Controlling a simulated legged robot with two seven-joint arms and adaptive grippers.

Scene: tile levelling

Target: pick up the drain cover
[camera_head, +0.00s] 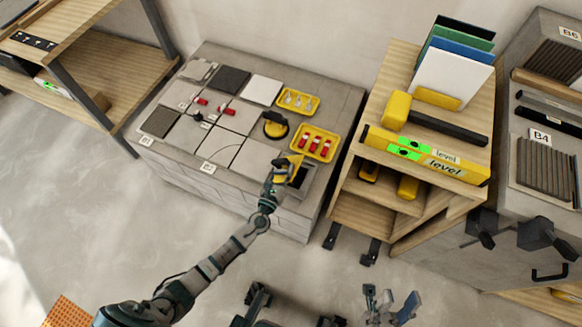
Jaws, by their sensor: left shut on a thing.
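My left gripper (284,170) is at the front right corner of the grey tiled block. It is shut on a yellow piece (291,164), mostly covered by the fingers. A dark square recess with a grey rim (303,180) lies right beside the fingers. I cannot make out a separate drain cover, nor tell whether the yellow piece is part of it. My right gripper (390,303) is at the bottom edge, its fingers apart and empty, away from the block.
On the block (198,164) are tiles, a yellow-black suction cup (275,124) and two yellow trays (316,143) (298,101) of small parts. A wooden shelf unit (345,211) on the right carries a yellow level (425,157). Another wooden shelf (125,65) stands at left.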

